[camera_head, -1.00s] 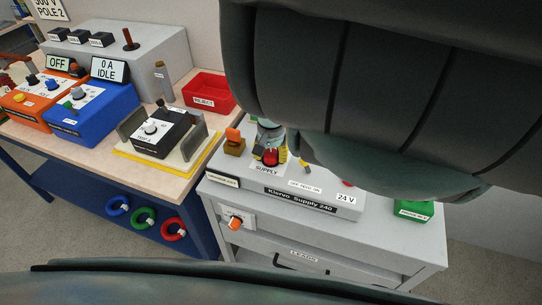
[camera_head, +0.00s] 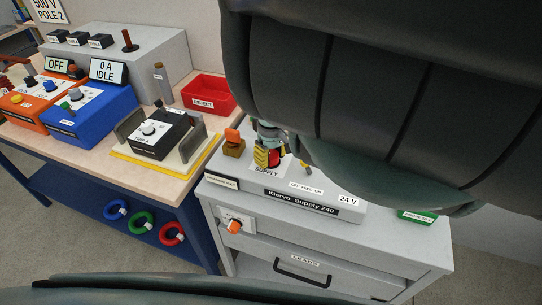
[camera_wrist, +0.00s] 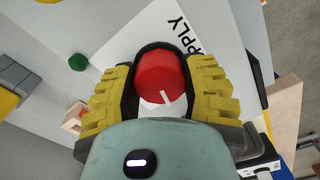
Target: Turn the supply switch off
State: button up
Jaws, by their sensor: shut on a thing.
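The supply switch is a red round knob (camera_head: 274,157) on a white plate marked SUPPLY, on top of the grey Klervo Supply 240 box (camera_head: 258,187). In the wrist view the knob (camera_wrist: 160,78) has a short white pointer line on its lower part. My gripper (camera_head: 268,156) is at the knob from above. In the wrist view its two yellow ribbed fingers (camera_wrist: 160,85) are closed on the knob's left and right sides. The plate's position marks are largely hidden by my gripper.
An orange block (camera_head: 233,140) stands just left of the knob. A 24 V label (camera_head: 348,200) and a green box (camera_head: 417,216) are to the right. A drawer marked LEADS (camera_head: 305,263) is below. A bench with a tester (camera_head: 160,134) and red tray (camera_head: 209,93) stands left.

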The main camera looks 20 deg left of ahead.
aim_at(272, 154)
jog(key=shift+n, duration=1.2)
jog(key=o, duration=1.2)
notch_tip(272, 154, up, 5)
jog(key=shift+w+d+r, duration=0.1)
jog(key=shift+r, duration=1.1)
